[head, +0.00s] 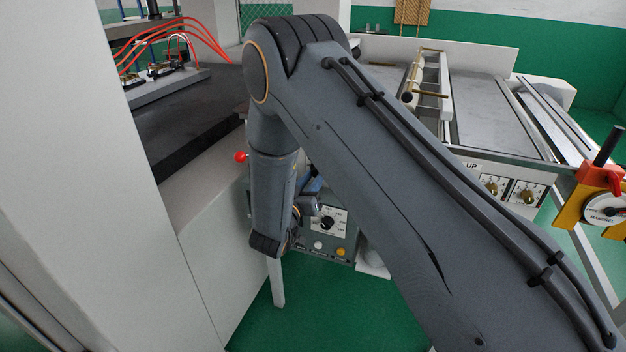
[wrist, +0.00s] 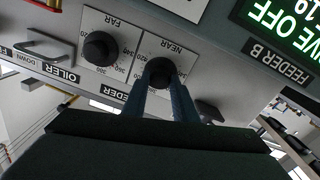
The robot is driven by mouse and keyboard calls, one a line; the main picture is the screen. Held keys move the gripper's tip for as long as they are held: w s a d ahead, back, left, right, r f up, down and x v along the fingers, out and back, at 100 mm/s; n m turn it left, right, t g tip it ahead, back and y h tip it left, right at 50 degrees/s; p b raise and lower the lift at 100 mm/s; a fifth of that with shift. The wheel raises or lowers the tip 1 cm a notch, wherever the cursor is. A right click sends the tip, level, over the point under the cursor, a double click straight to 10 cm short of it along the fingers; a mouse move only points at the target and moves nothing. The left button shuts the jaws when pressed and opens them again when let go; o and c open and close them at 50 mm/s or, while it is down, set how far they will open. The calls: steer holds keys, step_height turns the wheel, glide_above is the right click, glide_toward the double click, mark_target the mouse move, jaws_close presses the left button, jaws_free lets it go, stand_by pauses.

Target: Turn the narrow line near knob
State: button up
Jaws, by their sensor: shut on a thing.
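The black NEAR knob (wrist: 160,72) sits on a white numbered dial plate in the wrist view, which shows the panel tilted and upside down. My gripper (wrist: 163,78) has its two blue-grey fingers on either side of this knob and is shut on it. The fingers cover parts of the knob and its dial, so its exact setting cannot be read. The words "narrow line" are not legible in either view. In the head view my arm hides most of the gripper and the place where it holds the knob.
A similar black FAR knob (wrist: 100,48) stands close beside the held one. A handle (wrist: 48,52) is by the OILER label (wrist: 57,74). A green display (wrist: 275,28) is above the FEEDER B label. In the head view, a grey box with a dial (head: 327,222) stands behind my arm.

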steer(key=n, duration=0.4)
steer(key=shift+n, duration=0.3)
steer(key=shift+n+y, duration=0.3)
steer(key=shift+n, duration=2.4)
steer(key=o, duration=1)
steer(key=shift+o, duration=0.2)
